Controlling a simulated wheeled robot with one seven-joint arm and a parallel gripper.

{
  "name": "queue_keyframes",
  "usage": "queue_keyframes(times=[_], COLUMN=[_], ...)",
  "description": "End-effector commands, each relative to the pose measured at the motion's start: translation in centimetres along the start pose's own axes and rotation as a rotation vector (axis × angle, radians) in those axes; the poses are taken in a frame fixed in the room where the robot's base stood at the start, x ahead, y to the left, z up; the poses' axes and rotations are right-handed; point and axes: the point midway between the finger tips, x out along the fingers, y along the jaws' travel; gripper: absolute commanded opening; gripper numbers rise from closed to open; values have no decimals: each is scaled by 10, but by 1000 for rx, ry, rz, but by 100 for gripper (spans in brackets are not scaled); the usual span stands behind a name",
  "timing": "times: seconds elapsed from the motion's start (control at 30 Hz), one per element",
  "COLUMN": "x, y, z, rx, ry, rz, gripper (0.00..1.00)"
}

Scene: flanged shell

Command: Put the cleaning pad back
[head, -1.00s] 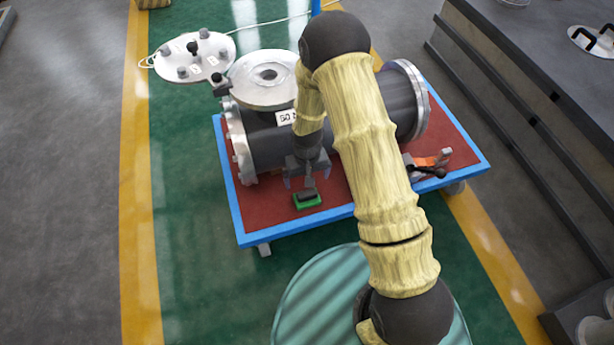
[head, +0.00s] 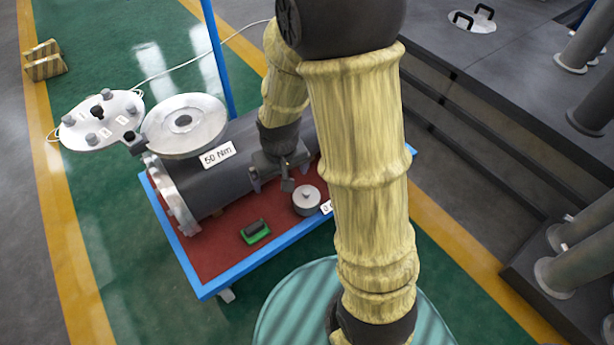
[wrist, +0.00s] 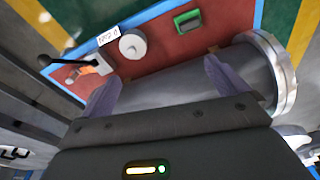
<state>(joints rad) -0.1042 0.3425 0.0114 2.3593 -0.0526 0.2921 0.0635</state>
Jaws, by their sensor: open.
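The cleaning pad (head: 256,231), green with a dark grip on top, lies on the red cart top (head: 215,245) near its front edge. It also shows in the wrist view (wrist: 187,21), at the top and beyond the fingers. My gripper (head: 284,178) is open and empty. It hangs over the front side of the dark flanged shell (head: 225,180), up and to the right of the pad and apart from it. In the wrist view its two fingers (wrist: 160,85) stand wide apart with the shell's grey surface behind them.
A round grey pot with a knob (head: 306,201) stands on the cart right of the pad, beside a white label. A lever clamp with an orange part (wrist: 88,68) sits near it. A metal cover (head: 184,125) and a studded plate (head: 101,120) are at the left. A blue post (head: 217,60) rises behind.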

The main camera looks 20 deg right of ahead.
Motion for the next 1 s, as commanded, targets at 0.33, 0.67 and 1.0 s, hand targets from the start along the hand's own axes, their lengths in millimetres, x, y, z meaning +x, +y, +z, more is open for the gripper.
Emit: queue_keyframes(times=[0.33,0.67,1.0], x=[-70,-75,-113], y=[30,32,32], z=[60,67,61], rx=[92,100,100], ry=[78,82,83], rz=[9,10,10], gripper=[98,98,98])
